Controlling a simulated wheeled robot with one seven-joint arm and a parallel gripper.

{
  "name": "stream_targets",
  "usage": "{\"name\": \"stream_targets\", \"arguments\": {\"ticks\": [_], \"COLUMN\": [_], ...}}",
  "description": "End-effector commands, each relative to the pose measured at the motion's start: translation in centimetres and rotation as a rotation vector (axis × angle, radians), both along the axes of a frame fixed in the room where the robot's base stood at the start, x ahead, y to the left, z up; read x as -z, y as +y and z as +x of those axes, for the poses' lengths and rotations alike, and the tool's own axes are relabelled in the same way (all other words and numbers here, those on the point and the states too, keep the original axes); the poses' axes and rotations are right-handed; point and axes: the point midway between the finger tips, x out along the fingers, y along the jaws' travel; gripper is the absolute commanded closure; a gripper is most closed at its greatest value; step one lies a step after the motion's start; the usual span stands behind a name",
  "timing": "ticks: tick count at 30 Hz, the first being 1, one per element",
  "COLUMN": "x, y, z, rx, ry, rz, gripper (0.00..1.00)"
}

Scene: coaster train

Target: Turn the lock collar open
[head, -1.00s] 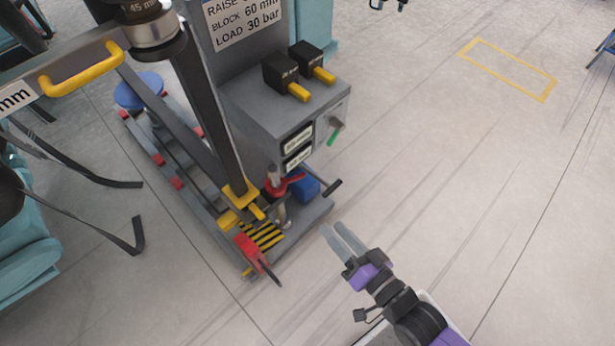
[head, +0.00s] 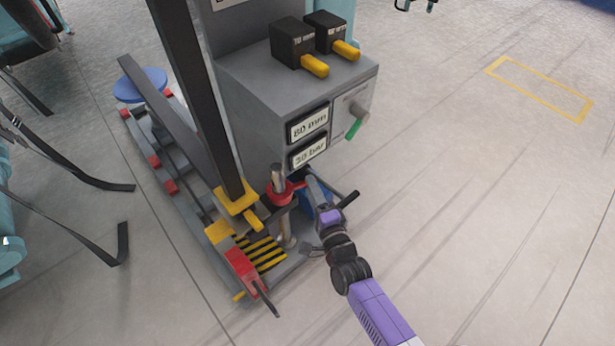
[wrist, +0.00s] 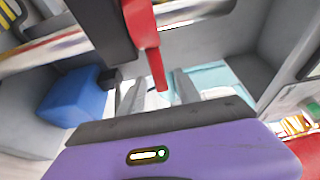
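The lock collar (head: 279,193) is a red ring with a short red arm, around a grey upright rod low on the machine's base. My gripper (head: 313,186) is just right of the collar, below the machine's label plates. In the wrist view, the red arm (wrist: 148,35) hangs from the top, and its tip lies between my two grey fingers (wrist: 155,92) as seen from here. The fingers stand apart with gaps beside the tip, so the gripper is open. I cannot tell whether a finger touches the arm. The ring itself is not clear in the wrist view.
A dark lever (head: 345,203) and a blue block (wrist: 75,97) are close to my gripper. The grey cabinet (head: 262,92) stands above, with a green-tipped valve (head: 357,124) on its side. A red-handled part (head: 243,268) sits at the front left. Floor to the right is clear.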

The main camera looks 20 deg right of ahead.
Motion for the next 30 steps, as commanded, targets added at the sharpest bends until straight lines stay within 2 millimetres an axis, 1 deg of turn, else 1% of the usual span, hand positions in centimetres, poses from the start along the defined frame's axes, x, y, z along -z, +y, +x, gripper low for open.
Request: {"name": "stream_targets", "arguments": {"ticks": [1,3,6,10,15,22,23,24,28,29,30], "x": [0.2,0.3,0.2,0.2,0.1,0.1,0.1,0.1,0.1,0.1,0.1], "y": [0.0,-0.1,-0.1,-0.2,-0.2,-0.2,-0.2,-0.2,-0.2,-0.2,-0.2], "z": [0.9,2.0,3.5,4.9,5.7,5.7,5.7,5.7,5.7,5.7,5.7], "rx": [0.001,0.0,0.0,0.0,0.0,-0.001,-0.001,-0.001,-0.001,-0.001,-0.001], "ry": [-0.002,-0.001,-0.001,-0.001,0.001,0.002,0.002,0.002,0.002,0.002,0.002], "rz": [0.0,-0.002,-0.001,-0.002,-0.003,-0.003,-0.003,-0.003,-0.003,-0.003,-0.003], "gripper": [0.6,0.6,0.6,0.6,0.6,0.6,0.64,0.72,0.97,1.0,1.0]}}
